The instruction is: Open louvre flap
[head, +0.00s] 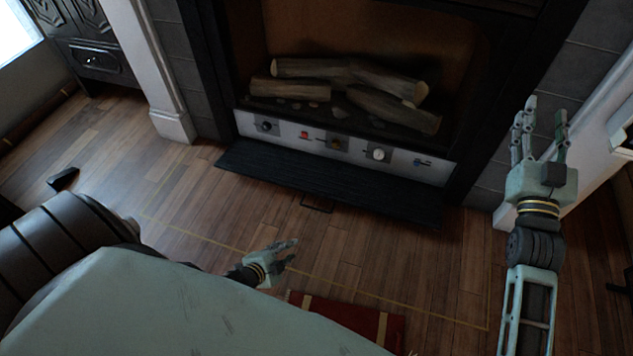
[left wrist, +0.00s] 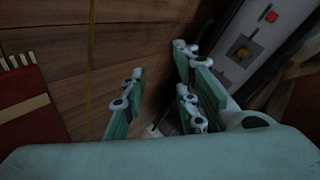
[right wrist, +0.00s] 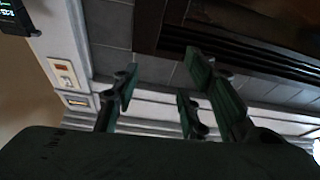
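The dark slatted louvre flap (head: 330,182) lies low along the front of the fireplace, under the control panel. It sticks out towards me, close to flat. A thin dark handle loop (head: 316,206) shows at its front edge. My left gripper (head: 288,250) is low over the floor, short of the handle and apart from it in the head view. Its fingers are spread and empty in the left wrist view (left wrist: 158,95). My right gripper (head: 540,120) is raised at the right, fingers spread and empty, away from the flap; it also shows in the right wrist view (right wrist: 155,95).
A pale control panel (head: 350,158) with several knobs and switches runs above the flap. Logs (head: 350,85) lie in the fireplace.

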